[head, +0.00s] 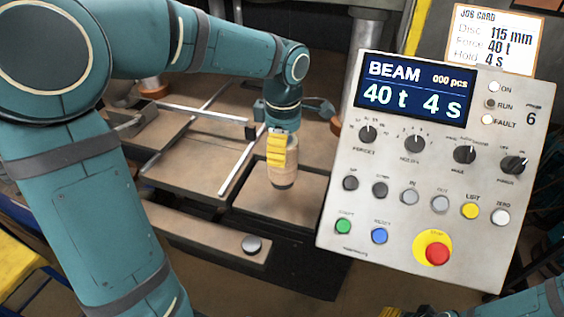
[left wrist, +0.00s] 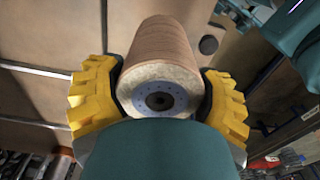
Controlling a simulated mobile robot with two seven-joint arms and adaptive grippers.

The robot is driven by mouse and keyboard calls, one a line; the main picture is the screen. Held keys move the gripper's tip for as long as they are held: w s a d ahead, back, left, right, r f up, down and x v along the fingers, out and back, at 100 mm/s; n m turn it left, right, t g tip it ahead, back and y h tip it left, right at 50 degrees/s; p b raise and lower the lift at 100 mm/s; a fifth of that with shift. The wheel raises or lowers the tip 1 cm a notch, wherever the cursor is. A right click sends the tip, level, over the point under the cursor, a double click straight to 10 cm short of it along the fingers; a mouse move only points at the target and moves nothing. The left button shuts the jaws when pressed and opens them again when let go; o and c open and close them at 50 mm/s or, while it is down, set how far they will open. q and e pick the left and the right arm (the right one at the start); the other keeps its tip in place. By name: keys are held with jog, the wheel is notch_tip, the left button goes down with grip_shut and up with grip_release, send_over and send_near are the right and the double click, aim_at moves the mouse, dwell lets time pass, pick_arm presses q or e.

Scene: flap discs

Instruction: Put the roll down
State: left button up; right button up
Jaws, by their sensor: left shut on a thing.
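The roll is a tan-brown cylinder (head: 284,172) with a dark band at its lower end, upright in the head view. My left gripper (head: 277,148), with yellow fingers, is shut on its upper part. In the left wrist view the roll (left wrist: 166,52) lies between both yellow fingers (left wrist: 160,100), showing a pale end with a blue-grey disc and dark centre hole. Below it is a brown-topped block (head: 305,190); I cannot tell whether the roll touches it. A yellow bit of my right gripper (head: 390,312) shows at the bottom edge; its jaws are mostly cut off.
A control panel (head: 400,200) fills the right side, showing BEAM, 40 t, 4 s, with its FAULT lamp lit. A job card (head: 495,40) is above it. Metal bars (head: 236,168) lie on the brown bed left of the roll.

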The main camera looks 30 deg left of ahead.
aim_at(282, 179)
pick_arm(q)
jog(key=shift+f, duration=1.9)
jog(key=shift+f+b, duration=0.2)
jog(key=shift+b, duration=0.2)
jog(key=o, duration=1.3)
jog(key=shift+c, duration=0.2)
jog(key=shift+r, duration=0.1)
